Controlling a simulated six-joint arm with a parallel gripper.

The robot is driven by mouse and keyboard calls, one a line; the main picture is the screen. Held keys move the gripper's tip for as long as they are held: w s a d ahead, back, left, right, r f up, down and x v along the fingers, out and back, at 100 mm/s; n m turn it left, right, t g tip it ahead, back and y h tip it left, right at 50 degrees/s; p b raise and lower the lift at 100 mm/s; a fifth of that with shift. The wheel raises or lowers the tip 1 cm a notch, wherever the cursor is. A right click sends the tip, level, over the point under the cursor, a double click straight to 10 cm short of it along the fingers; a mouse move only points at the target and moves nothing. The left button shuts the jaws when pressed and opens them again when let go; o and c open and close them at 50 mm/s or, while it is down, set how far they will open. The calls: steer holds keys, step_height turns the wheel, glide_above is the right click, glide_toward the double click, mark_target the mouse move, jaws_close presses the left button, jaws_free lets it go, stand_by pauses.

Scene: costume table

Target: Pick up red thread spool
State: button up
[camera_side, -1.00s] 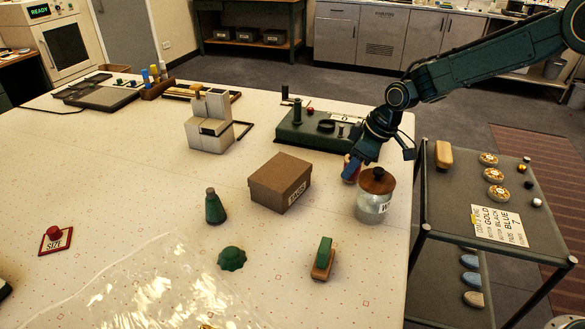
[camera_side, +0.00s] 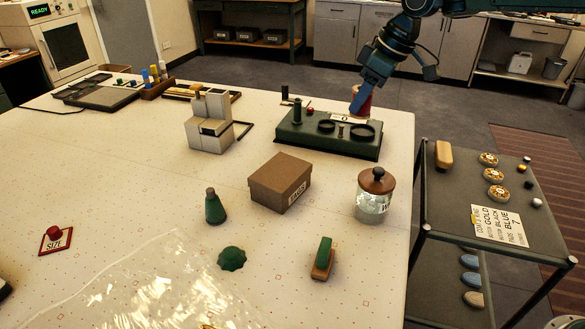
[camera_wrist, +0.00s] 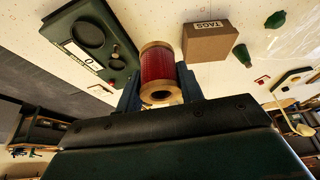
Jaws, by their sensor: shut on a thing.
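The red thread spool (camera_wrist: 156,66) has pale tan ends and sits between my gripper's two blue fingers in the wrist view. My gripper (camera_side: 360,98) is shut on it. In the side view the spool (camera_side: 366,92) shows partly behind the fingers, held in the air near the back right of the dark green fixture. No contact between the spool and the fixture can be made out.
The green fixture (camera_side: 290,134) with round recesses stands at the table's back right. A TAGS box (camera_side: 279,184), a glass jar (camera_side: 373,207) with a wooden lid and a green cone (camera_side: 214,208) stand nearer. A cart (camera_side: 450,205) is to the right.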

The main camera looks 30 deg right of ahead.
steer(key=shift+r, duration=1.35)
